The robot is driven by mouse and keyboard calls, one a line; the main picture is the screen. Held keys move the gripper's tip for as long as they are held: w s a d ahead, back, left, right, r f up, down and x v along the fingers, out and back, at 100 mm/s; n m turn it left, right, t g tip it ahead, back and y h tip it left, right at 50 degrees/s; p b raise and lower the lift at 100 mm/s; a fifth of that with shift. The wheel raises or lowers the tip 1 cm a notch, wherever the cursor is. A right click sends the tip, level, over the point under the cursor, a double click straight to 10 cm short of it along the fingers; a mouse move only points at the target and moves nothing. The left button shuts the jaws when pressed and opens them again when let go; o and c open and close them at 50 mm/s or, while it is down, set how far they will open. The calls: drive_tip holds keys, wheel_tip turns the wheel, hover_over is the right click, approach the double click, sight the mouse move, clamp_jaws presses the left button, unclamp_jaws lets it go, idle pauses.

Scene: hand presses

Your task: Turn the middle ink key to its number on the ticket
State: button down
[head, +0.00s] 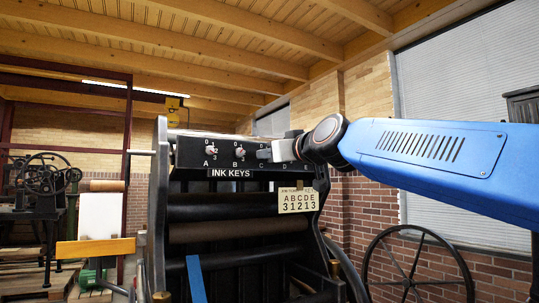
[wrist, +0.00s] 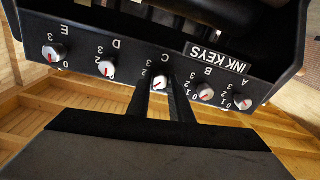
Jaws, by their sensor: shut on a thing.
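The middle ink key C (wrist: 160,83) is a small pale knob with a red mark on the black ink-key panel (head: 189,152). My gripper (wrist: 160,92) is shut on it, with a dark finger on either side. In the head view my gripper (head: 272,151) reaches the panel from the right and hides key C. The ticket (head: 298,201) reads A B C D E over 3 1 2 1 3, so C has 2.
Keys A (wrist: 243,102) and B (wrist: 205,92) are on one side of C, D (wrist: 107,68) and E (wrist: 54,53) on the other, close to my fingers. Black rollers (head: 235,212) lie below the panel. A spoked wheel (head: 418,268) stands right of the press.

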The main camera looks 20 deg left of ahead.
drive_tip(key=shift+m+t, duration=0.3)
drive_tip(key=shift+m, duration=4)
drive_tip(key=c, duration=1.6)
unclamp_jaws()
drive_tip(key=v, duration=1.7)
drive_tip(key=shift+s+d, duration=0.1)
drive_tip(key=shift+d, duration=0.1)
